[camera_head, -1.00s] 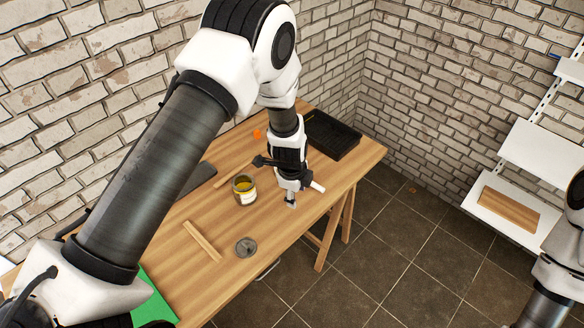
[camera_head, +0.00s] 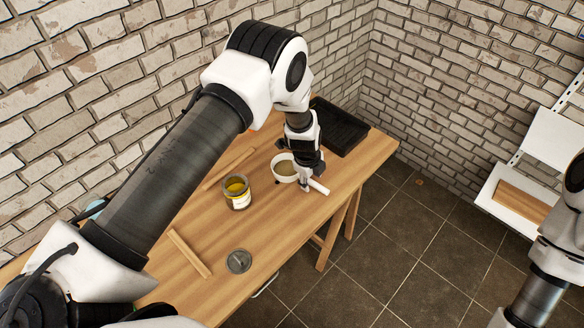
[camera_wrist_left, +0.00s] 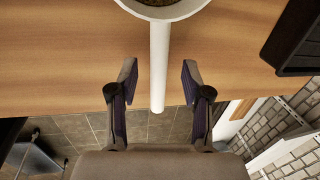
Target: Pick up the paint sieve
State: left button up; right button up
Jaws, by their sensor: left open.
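The paint sieve (camera_head: 283,171) is a white round bowl with a mesh bottom and a straight white handle. It sits on the wooden table (camera_head: 215,228) in the head view, partly hidden by my left arm. In the left wrist view its handle (camera_wrist_left: 159,45) points toward my gripper, and only part of the bowl shows at the top. My left gripper (camera_wrist_left: 159,78) is open, with one finger on each side of the handle and a gap on both sides. It also shows at the sieve in the head view (camera_head: 305,183). My right gripper is out of view.
An open paint can (camera_head: 237,196) with yellow paint stands left of the sieve. A round grey lid (camera_head: 239,261) and a wooden strip (camera_head: 188,252) lie nearer. A black tray (camera_head: 338,128) is at the far end. The table's edge runs close to the sieve's handle.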

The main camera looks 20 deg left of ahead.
pick_arm(q)
jog(key=shift+d+f, duration=0.1)
jog(key=shift+f, duration=0.45)
grip_shut()
jog(key=shift+w, duration=0.1)
